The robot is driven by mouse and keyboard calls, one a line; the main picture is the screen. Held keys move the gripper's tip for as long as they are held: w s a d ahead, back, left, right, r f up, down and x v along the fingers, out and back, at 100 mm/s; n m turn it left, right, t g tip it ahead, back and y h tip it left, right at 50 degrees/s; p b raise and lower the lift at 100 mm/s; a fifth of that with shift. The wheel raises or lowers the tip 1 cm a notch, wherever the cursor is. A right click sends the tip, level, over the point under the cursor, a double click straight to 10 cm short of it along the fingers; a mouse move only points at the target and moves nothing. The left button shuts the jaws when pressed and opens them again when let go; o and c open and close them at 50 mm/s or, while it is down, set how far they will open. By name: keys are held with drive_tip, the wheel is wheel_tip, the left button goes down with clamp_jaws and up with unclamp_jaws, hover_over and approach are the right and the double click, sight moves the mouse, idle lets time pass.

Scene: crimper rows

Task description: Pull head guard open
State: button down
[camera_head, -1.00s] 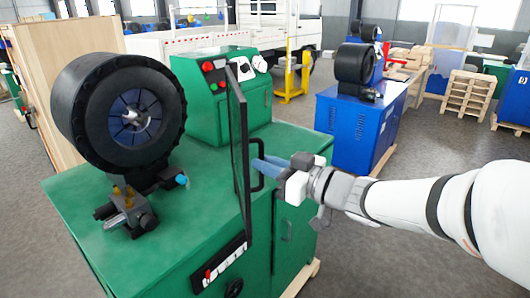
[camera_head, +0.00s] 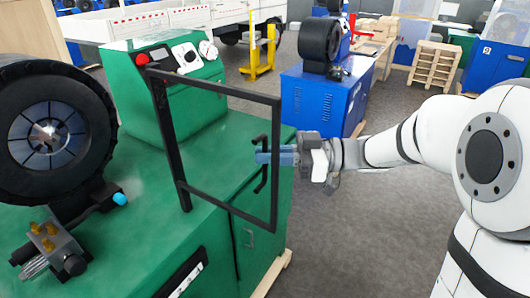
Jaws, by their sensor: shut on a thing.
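The head guard (camera_head: 275,108) is a clear panel in a black frame, standing upright on the green crimper (camera_head: 125,246). It is turned so its face shows broadly, with its hinge side at the left and its free edge at the right. A black handle (camera_head: 262,186) sits on the free edge. My gripper (camera_head: 268,157) has its blue fingers shut on the handle from the right. The round black crimping head (camera_head: 50,133) stands at the left, clear of the guard.
The green control box (camera_head: 160,95) with a red button stands behind the guard. Grey floor at the right is free.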

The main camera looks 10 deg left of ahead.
drive_tip(key=shift+w+f, duration=0.15)
drive_tip(key=shift+w, duration=0.15)
drive_tip(key=shift+s, duration=0.1)
drive_tip(key=c, duration=1.9)
unclamp_jaws()
drive_tip(key=shift+o, duration=0.8)
drive_tip(key=shift+a, duration=0.2)
drive_tip(key=shift+o, duration=1.3)
drive_tip(key=b+v, duration=0.2)
drive_tip(key=v, duration=0.6)
